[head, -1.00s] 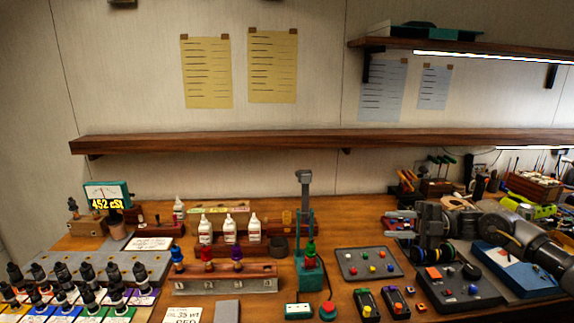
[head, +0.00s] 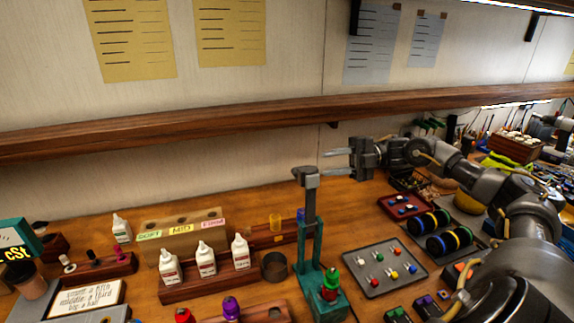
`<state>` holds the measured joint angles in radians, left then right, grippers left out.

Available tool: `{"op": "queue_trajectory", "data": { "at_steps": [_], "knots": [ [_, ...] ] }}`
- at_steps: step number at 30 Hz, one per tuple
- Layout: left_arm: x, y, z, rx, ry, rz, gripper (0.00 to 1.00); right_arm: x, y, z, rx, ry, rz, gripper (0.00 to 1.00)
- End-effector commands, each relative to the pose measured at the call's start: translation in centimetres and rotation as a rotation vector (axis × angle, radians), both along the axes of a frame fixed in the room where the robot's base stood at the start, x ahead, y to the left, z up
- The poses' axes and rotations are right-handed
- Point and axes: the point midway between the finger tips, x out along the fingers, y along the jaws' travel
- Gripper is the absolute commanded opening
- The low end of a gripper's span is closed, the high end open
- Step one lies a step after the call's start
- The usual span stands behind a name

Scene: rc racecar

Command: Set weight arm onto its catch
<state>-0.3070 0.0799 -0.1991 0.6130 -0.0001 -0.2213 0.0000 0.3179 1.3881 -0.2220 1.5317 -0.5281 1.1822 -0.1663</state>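A teal stand (head: 305,268) is at the lower middle of the head view. A grey upright arm (head: 309,212) rises from it, with a blocky grey weight (head: 307,177) at its top. The weight arm stands about vertical. A green and red part (head: 331,285) sits low in the stand. I cannot make out the catch. My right gripper (head: 327,164) reaches in from the right, with its two fingers apart and pointing left. Its fingertips are just right of the weight in the picture; whether they touch it I cannot tell. My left gripper is not in view.
A grey tray of coloured pieces (head: 388,278) lies right of the stand. White bottles (head: 206,258) stand in a wooden rack to its left, with a dark cup (head: 274,266) between. A wooden shelf (head: 180,128) runs along the wall behind.

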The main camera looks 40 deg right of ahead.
Motion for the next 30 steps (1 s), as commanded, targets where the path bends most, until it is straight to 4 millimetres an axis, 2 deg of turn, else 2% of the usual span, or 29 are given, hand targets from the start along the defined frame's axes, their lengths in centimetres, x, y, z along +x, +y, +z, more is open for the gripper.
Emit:
{"op": "queue_trajectory", "data": {
  "at_steps": [5, 12, 18, 24, 30],
  "knots": [
    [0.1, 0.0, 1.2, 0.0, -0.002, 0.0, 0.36, 0.5, 1.7, 0.4, 0.003, 0.0, 0.003, 0.33],
    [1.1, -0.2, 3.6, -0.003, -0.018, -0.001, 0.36, 2.0, 5.9, 0.7, 0.004, -0.002, 0.002, 0.33],
    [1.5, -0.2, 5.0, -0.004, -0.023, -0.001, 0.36, 2.9, 8.7, 0.4, 0.003, 0.001, -0.002, 0.33],
    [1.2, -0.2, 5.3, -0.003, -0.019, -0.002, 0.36, 3.3, 9.9, 0.2, 0.0, 0.0, -0.002, 0.33],
    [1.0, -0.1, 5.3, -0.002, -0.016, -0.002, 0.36, 3.4, 10.0, 0.0, 0.0, 0.0, -0.003, 0.33]
  ]
}}
